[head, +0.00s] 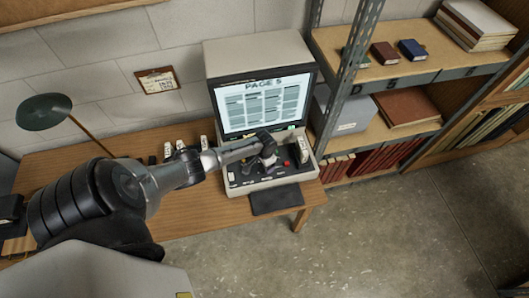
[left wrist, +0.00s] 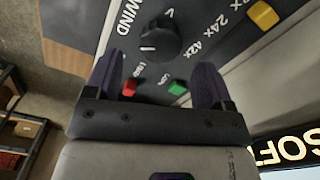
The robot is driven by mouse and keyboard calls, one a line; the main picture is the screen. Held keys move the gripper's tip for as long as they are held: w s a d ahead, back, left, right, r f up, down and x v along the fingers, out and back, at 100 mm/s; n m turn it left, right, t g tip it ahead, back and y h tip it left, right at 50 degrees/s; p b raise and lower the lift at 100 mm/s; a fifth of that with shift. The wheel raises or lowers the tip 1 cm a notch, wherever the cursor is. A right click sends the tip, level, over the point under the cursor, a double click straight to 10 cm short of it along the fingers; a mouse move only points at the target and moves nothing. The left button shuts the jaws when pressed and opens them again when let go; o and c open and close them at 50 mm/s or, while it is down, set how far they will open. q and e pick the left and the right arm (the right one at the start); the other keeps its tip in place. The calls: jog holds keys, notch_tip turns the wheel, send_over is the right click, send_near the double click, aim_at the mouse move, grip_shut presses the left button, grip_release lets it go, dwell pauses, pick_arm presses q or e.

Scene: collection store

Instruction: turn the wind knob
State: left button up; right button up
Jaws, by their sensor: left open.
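The wind knob (left wrist: 160,41) is a round black knob with a white mark, on a dark panel beside the lettering WIND in the left wrist view. My left gripper (left wrist: 157,64) is open, its two dark fingers on either side of and just short of the knob, with nothing between them. A red button (left wrist: 129,88) and a green button (left wrist: 177,87) show between the fingers. In the head view the gripper (head: 268,149) is over the control panel of the reader (head: 308,174), whose lit screen (head: 264,106) reads PAGE 5. I cannot make out the knob there.
A yellow button (left wrist: 263,15) sits by the 24x and 42x marks. Small white boxes (head: 180,146) stand on the wooden table (head: 205,202) left of the reader. A dark mat (head: 276,200) lies at the front edge. A green lamp (head: 44,111) is far left; metal shelving (head: 345,95) stands right.

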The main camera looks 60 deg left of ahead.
pick_arm(q)
notch_tip(320, 180, up, 10)
jog(key=shift+f+p, duration=0.15)
jog(key=shift+p, duration=0.15)
dwell(0.4)
